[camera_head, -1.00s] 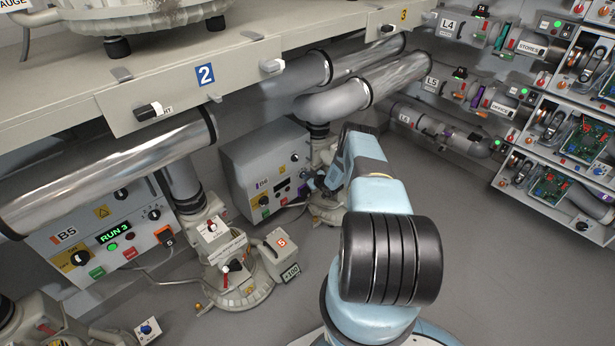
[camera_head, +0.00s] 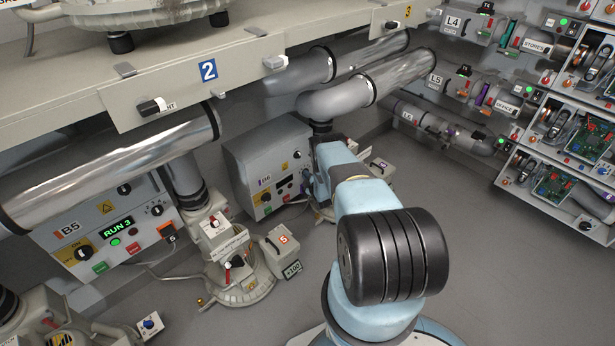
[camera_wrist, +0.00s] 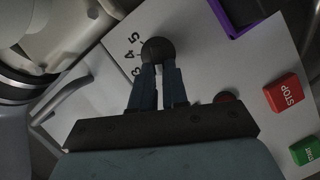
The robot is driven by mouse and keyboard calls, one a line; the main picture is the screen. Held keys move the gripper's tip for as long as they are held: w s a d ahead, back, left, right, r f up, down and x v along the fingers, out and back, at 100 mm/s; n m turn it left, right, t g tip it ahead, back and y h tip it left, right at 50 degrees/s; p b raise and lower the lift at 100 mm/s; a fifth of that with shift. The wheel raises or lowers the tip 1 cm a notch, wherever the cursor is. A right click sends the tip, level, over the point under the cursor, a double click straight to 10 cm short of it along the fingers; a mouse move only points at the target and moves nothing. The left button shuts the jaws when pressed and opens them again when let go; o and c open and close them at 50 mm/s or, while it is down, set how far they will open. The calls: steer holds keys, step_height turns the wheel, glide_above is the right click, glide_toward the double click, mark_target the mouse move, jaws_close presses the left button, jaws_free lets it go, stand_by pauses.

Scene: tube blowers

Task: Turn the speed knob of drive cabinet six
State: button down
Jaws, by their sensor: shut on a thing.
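Drive cabinet six (camera_head: 246,159) is a grey box on the floor under the bench, its label reading like B6 and partly blurred. Its front panel also fills the wrist view (camera_wrist: 215,75). The speed knob (camera_wrist: 157,47) is round and dark, beside printed numbers 3, 4 and 5. In the head view my gripper (camera_head: 307,181) is small at the cabinet's right front, partly hidden by my arm. The knob's pointer cannot be made out.
On the panel are a red STOP button (camera_wrist: 284,92), a green button (camera_wrist: 306,150) and a purple frame (camera_wrist: 240,18). A blower base marked 5 (camera_head: 245,285) stands between. Ducts (camera_head: 335,98) run above. Floor at right is clear.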

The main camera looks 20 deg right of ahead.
steer(key=shift+w+a+f+n, duration=0.1)
steer(key=shift+a+f+n, duration=0.05)
steer(key=shift+a+n, duration=0.3)
steer(key=shift+n+t, duration=0.25)
steer(key=shift+t, duration=0.05)
steer(key=c, duration=1.1)
jaws_free()
steer(key=shift+d, duration=0.15)
steer(key=shift+c, duration=0.2)
steer(key=shift+d, duration=0.1)
steer(key=s+a+r, duration=0.1)
steer(key=s, duration=1.2)
steer(key=shift+s+r, duration=0.25)
steer(key=shift+s, duration=0.1)
